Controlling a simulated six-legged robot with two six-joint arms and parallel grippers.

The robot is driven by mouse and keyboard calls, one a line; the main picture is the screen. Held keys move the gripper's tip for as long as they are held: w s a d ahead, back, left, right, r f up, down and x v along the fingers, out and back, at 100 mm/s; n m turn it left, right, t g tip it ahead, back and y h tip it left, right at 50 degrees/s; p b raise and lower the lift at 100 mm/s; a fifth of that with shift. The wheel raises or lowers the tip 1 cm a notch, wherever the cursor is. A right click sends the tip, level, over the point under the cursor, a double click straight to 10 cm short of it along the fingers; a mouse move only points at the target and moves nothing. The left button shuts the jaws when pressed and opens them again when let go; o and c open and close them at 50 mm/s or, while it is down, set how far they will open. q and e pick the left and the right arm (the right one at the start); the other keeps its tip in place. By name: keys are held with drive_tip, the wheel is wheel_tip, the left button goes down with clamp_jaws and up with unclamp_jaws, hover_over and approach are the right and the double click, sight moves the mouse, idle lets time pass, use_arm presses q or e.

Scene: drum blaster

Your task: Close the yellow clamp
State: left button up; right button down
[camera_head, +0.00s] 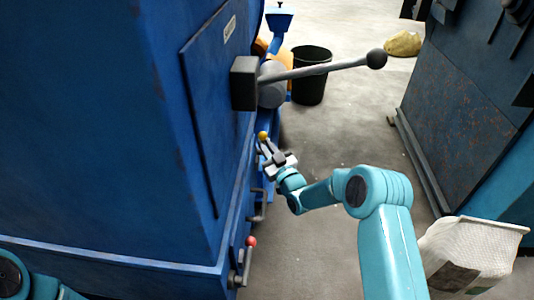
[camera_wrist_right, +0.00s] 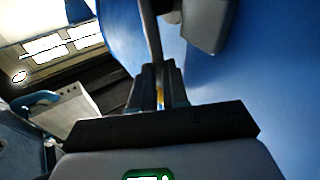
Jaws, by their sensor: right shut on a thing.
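The yellow clamp (camera_head: 263,135) shows as a yellow ball knob on the side of the blue machine. My right gripper (camera_head: 267,149) is at the clamp, just below the yellow knob, and is shut on its handle. In the right wrist view, the right gripper's fingers (camera_wrist_right: 160,82) are close together with a small yellow patch of the clamp (camera_wrist_right: 160,96) between them. The rest of the clamp is hidden by the gripper and the machine. Only part of my left arm shows at the bottom left; its gripper is out of view.
The big blue machine (camera_head: 90,120) fills the left side. A long grey lever with a ball end (camera_head: 376,59) sticks out above my right arm. A red-knobbed clamp (camera_head: 251,241) sits lower down. A black bin (camera_head: 310,75) and a white sack (camera_head: 470,250) stand on the floor.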

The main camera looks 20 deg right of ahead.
use_arm(q)
drive_tip(key=shift+t, duration=0.6)
drive_tip(key=shift+w+a+f+b, duration=0.15)
drive_tip(key=shift+w+f+b, duration=0.6)
drive_tip(key=shift+f, duration=0.3)
drive_tip(key=shift+w+a+f+b, duration=0.15)
drive_tip(key=shift+w+f+b, duration=0.45)
drive_tip(key=shift+w+f, duration=0.3)
use_arm(e)
drive_tip(key=shift+s+a+f+n+t+y, duration=0.2)
drive_tip(key=shift+s+f+n+t+y, duration=0.3)
drive_tip(key=shift+n+t+y, duration=0.4)
drive_tip(key=shift+s+a+f+n+t+y, duration=0.15)
drive_tip(key=shift+s+f+n+t+y, duration=0.35)
drive_tip(key=shift+n, duration=0.6)
use_arm(q)
drive_tip(key=shift+s+f, duration=0.1)
use_arm(e)
drive_tip(key=shift+w, duration=0.1)
drive_tip(key=c, duration=1.1)
unclamp_jaws()
drive_tip(key=shift+a, duration=0.1)
